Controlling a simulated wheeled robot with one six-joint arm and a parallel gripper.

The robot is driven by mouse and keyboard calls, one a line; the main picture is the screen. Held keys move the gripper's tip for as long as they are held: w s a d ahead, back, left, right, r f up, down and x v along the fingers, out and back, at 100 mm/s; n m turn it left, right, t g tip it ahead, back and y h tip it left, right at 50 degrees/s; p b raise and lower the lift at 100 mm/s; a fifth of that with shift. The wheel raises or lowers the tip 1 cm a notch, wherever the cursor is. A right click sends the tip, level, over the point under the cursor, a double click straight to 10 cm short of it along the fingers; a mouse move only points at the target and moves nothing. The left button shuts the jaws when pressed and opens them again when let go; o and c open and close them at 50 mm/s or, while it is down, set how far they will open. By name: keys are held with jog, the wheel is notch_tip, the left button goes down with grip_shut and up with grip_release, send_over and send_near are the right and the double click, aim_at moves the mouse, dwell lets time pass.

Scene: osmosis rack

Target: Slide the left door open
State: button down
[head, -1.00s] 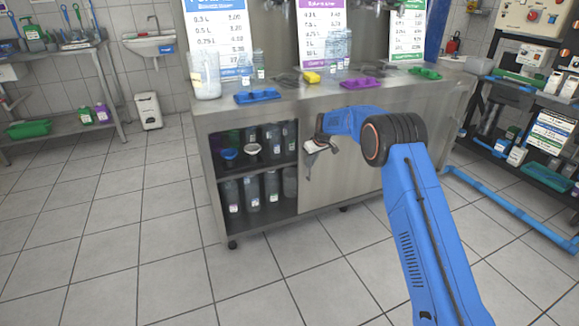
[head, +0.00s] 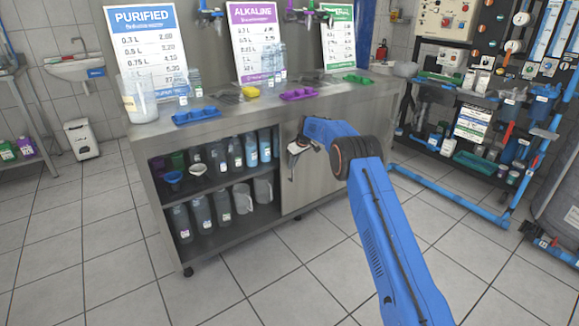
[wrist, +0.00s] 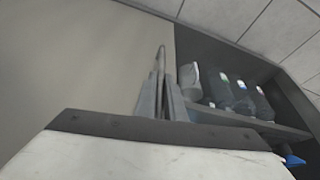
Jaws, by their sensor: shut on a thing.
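The left door (head: 312,180) is a plain grey metal panel on the front of the steel cabinet. It stands to the right of a wide open bay, where two shelves of bottles and jugs show. My gripper (head: 292,172) is at the door's left edge, shut on its handle. In the wrist view, the door (wrist: 85,60) fills the left side. My gripper's fingers (wrist: 162,100) close around a thin upright bar, the handle (wrist: 161,58), beside the door's edge. The exact contact is hard to make out.
The bay's lower shelf (head: 215,238) holds bottles and jugs (head: 242,198). The countertop (head: 225,118) carries blue, purple and green trays and price signs. A black rack (head: 450,150) with a blue floor rail stands at the right. The floor in front is clear.

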jog(key=c, duration=1.8)
grip_release()
jog(key=shift+c, duration=0.2)
jog(key=v, duration=1.7)
jog(key=shift+r, duration=0.15)
jog(key=shift+s+d, duration=0.15)
